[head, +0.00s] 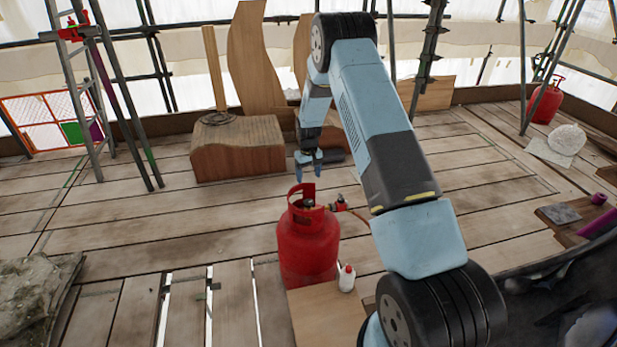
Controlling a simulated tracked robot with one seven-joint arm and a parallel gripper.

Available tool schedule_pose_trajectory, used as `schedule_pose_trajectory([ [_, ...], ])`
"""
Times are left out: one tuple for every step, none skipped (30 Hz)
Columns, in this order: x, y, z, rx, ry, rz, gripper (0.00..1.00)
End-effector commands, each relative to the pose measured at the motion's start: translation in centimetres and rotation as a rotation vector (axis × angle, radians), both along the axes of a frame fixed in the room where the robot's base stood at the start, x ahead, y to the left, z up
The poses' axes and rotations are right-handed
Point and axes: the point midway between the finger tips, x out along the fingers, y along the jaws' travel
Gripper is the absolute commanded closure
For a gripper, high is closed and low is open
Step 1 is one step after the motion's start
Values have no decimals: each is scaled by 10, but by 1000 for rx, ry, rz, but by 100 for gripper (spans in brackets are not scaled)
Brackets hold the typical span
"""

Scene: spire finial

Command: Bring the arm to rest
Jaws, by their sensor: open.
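My gripper (309,168) hangs at the end of my light blue and black arm, in the upper middle of the head view. It points down, and its jaws are open with nothing seen between them. It appears above and behind the red gas cylinder (307,246), apart from its collar. My arm is raised from the lower right, bent at a high elbow, with the forearm reaching down and away.
A small white bottle with a red cap (346,278) stands beside the cylinder on a wooden board (318,318). A wooden block (237,148) stands behind. Scaffold poles and a ladder (78,90) rise at left. Another red cylinder (546,102) stands far right.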

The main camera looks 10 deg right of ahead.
Motion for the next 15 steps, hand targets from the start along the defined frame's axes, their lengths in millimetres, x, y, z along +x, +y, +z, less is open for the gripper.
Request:
schedule_pose_trajectory([
  [0, 0, 0, 0, 0, 0, 25],
  [0, 0, 0, 0, 0, 0, 25],
  [0, 0, 0, 0, 0, 0, 25],
  [0, 0, 0, 0, 0, 0, 25],
  [0, 0, 0, 0, 0, 0, 25],
  [0, 0, 0, 0, 0, 0, 25],
  [0, 0, 0, 0, -1, 0, 25],
  [0, 0, 2, 0, -2, 0, 25],
  [0, 0, 6, 0, -4, -1, 25],
  [0, 0, 10, 0, -6, -2, 25],
  [0, 0, 16, 0, -9, -3, 25],
  [-1, 0, 26, 1, -16, -6, 25],
  [-2, -1, 34, 1, -20, -8, 25],
  [-3, -1, 44, 1, -25, -10, 25],
  [-5, -1, 59, 3, -34, -14, 25],
])
